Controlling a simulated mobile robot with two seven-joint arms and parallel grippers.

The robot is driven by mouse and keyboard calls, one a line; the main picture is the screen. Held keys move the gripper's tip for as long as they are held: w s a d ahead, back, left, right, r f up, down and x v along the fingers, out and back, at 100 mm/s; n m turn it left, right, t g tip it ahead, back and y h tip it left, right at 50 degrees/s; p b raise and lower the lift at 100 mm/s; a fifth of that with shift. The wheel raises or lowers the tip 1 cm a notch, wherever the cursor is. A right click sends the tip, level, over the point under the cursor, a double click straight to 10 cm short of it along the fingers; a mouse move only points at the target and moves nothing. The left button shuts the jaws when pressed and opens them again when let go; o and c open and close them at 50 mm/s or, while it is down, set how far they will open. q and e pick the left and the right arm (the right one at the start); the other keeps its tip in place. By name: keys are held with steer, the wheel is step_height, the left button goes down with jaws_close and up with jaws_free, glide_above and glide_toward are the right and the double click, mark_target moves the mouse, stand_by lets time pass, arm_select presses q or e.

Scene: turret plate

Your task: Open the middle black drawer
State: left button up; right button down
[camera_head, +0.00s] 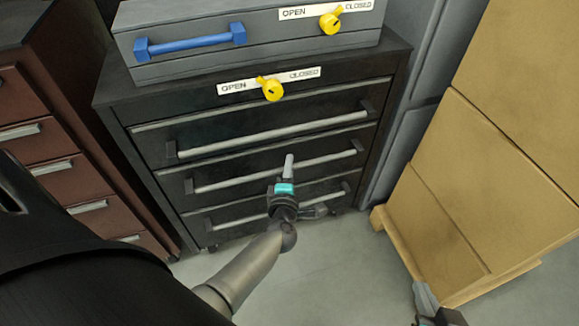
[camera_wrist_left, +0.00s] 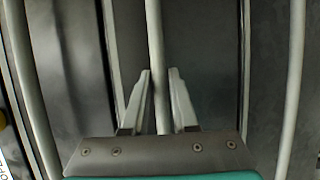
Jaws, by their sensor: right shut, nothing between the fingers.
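The black cabinet (camera_head: 150,129) has three drawers with long pale bar handles, and all look shut. The middle drawer's handle (camera_head: 235,182) runs across the front. My left gripper (camera_head: 288,164), with a teal band, reaches it from the front and below. In the left wrist view the handle bar (camera_wrist_left: 154,35) passes between the two fingers (camera_wrist_left: 160,85), which lie close against it on both sides. The gripper looks shut on the bar. My right gripper (camera_head: 427,305) is shut and empty, partly cut off at the bottom edge.
A grey box (camera_head: 170,72) with a blue handle (camera_head: 190,41) sits on the cabinet. Yellow knobs (camera_head: 271,89) sit beside OPEN/CLOSED labels. A red-brown drawer cabinet (camera_head: 85,185) stands left, cardboard boxes (camera_head: 505,150) on a pallet right. Grey floor (camera_head: 340,260) in front is clear.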

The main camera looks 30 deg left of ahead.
arm_select(q)
jaws_close()
stand_by(1.2)
